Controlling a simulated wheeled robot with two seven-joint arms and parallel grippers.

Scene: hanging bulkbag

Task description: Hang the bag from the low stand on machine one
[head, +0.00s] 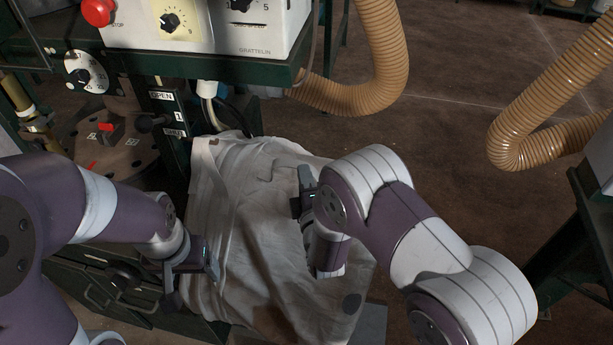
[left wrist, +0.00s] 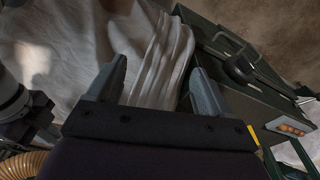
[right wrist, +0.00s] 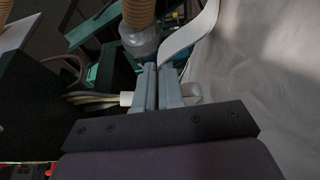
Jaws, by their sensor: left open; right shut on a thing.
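The bag (head: 250,190) is a large off-white cloth sack with dark patches, in the middle of the head view below the control box. My right gripper (head: 303,192) is at the bag's right side. In the right wrist view its fingers (right wrist: 160,75) are closed at the end of a white strap (right wrist: 192,35). My left gripper (head: 193,272) is at the bag's lower left. In the left wrist view its open fingers (left wrist: 158,80) stand either side of folded bag cloth (left wrist: 160,55). The green frame with a "1" label (head: 180,116) rises behind the bag. I cannot identify the low stand.
A white control box (head: 215,25) with a red stop button (head: 98,10) overhangs the bag's far side. A ribbed tan hose (head: 385,60) curves behind; another hose (head: 540,120) is at right. A dark green cabinet (left wrist: 250,95) stands beside my left gripper.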

